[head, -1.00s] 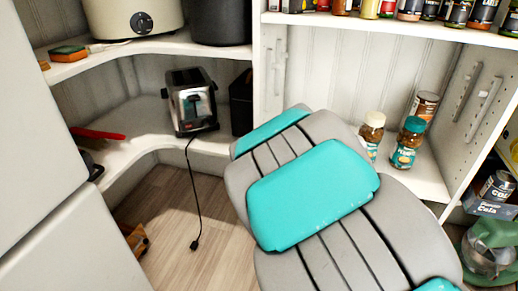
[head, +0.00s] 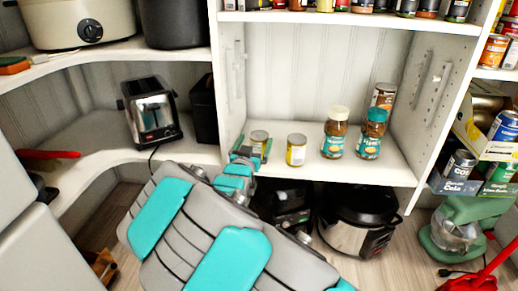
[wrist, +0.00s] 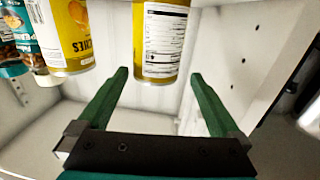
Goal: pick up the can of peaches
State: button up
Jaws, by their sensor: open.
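Two similar yellow cans stand on the middle shelf. One (head: 296,150) is in the clear in the head view; in the wrist view it is at upper left (wrist: 68,35), with lettering that looks like part of "peaches". The other can (head: 259,140) is by my gripper (head: 250,152). In the wrist view this can (wrist: 163,40) shows its white printed panel and lies ahead, between the lines of my open green fingers (wrist: 159,76). The fingers are empty, and I cannot tell if they reach around it. My arm hides part of the shelf edge.
Two teal-labelled jars (head: 335,133) and (head: 371,135) stand right of the cans, with another can (head: 384,95) behind. A shelf divider (head: 228,75) is close left of my gripper. A toaster (head: 151,108) is further left. A cooker (head: 357,215) sits below.

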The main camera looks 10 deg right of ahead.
aim_at(261, 134)
jog(key=shift+d+f+x, duration=0.1)
jog(key=shift+d+x, duration=0.05)
jog(key=shift+x, duration=1.45)
jog(key=shift+d+f+x, duration=0.15)
jog(key=shift+x, duration=1.45)
jog(key=shift+s, duration=0.1)
grip_shut()
